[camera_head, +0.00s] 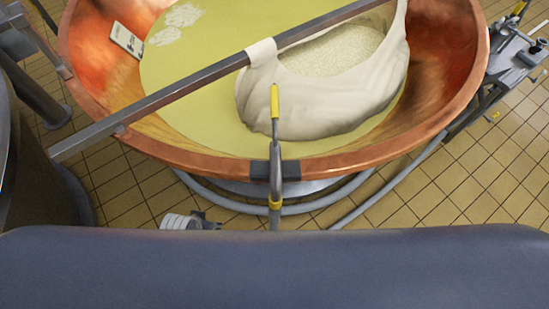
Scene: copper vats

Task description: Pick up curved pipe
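A grey curved pipe (276,160) with yellow ends sits at the front rim of a large copper vat (400,153), in the middle of the head view. Its upper yellow end (275,101) reaches over the inside of the vat, in front of a white cloth bag. Its lower part runs down outside the rim, with a yellow band near the bottom. A dark block (260,170) sits on the rim beside the pipe. The pipe's lowest part is hidden behind the blue-grey surface. Neither of my grippers is in view.
A metal bar (180,92) crosses the vat and carries the cloth bag (300,105). Yellow liquid (200,65) fills the vat. Grey hoses (235,205) lie on the tiled floor (490,180). Metal equipment (515,55) stands at right. A dark vessel (35,180) stands at left.

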